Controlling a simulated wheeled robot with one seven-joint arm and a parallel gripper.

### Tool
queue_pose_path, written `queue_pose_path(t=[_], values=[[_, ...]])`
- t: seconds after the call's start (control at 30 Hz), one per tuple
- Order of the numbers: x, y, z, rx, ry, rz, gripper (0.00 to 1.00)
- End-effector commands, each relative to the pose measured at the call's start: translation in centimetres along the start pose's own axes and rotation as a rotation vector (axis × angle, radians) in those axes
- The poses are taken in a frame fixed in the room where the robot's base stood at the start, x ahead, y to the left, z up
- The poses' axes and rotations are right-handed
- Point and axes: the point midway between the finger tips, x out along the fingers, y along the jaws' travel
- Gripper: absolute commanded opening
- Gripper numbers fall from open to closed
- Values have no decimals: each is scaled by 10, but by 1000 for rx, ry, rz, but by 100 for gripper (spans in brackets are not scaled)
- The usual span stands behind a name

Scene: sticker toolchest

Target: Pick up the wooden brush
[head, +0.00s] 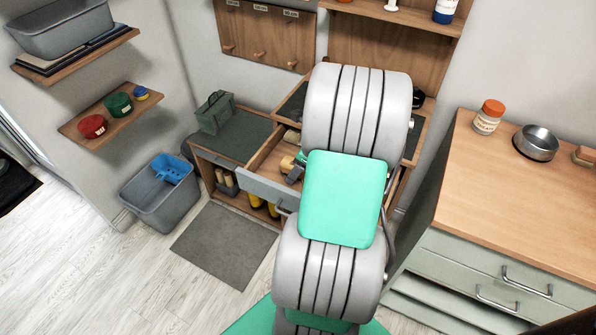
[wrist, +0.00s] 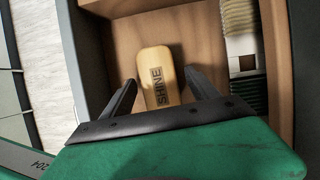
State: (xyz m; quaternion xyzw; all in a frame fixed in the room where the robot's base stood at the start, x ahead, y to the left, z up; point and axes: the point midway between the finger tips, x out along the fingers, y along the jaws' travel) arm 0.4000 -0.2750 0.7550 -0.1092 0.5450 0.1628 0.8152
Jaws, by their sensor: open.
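The wooden brush (wrist: 158,75), a pale wooden block with rounded corners marked "SHINE", lies in an open drawer (wrist: 185,30). In the wrist view my gripper (wrist: 160,78) is open, with one finger on each side of the block. I cannot tell whether the fingers touch it. The near end of the block is hidden behind my gripper. In the head view the open drawer (head: 265,189) is partly covered by my arm, and a yellowish part of the brush (head: 287,163) shows beside it.
A pale-bristled item (wrist: 238,18) and a dark green item (wrist: 250,92) lie at the right of the drawer, close to its wall. A wooden-topped cabinet (head: 500,190) stands at right.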

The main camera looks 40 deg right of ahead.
Motion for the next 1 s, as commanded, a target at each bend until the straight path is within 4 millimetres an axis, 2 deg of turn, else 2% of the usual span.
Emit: queue_pose_path(t=[0.87, 1.0], values=[[4, 0, -2, 0, 0, 1, 69], [4, 0, -2, 0, 0, 0, 58]])
